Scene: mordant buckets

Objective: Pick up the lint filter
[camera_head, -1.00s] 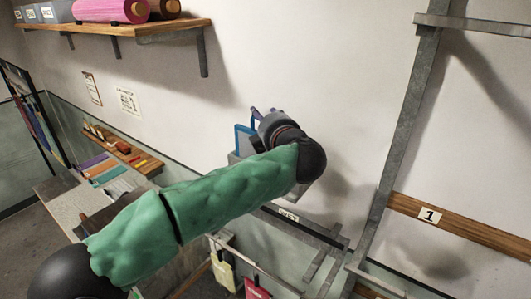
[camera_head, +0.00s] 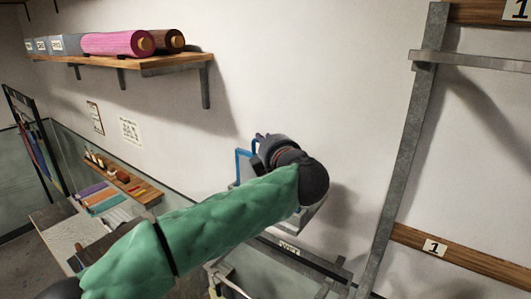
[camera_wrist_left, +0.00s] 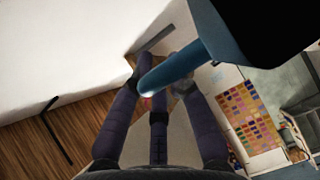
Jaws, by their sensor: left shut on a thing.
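The lint filter appears to be the blue-framed piece (camera_head: 243,164) at my left gripper in the head view, in front of the white wall. My left gripper (camera_head: 263,140) is mostly hidden behind my own wrist there. In the left wrist view, the fingers of my left gripper (camera_wrist_left: 157,88) are closed around a blue bar (camera_wrist_left: 183,70). The bar runs from between the fingertips up to a large dark part at the upper right. The rest of the filter's face is not clear. My right gripper is not in view.
A wall shelf (camera_head: 140,66) with fabric rolls (camera_head: 118,43) and grey boxes is at the upper left. A small ledge (camera_head: 120,178) with colored pieces is below it. A grey metal upright (camera_head: 404,150) and a wooden rail (camera_head: 462,258) stand at the right.

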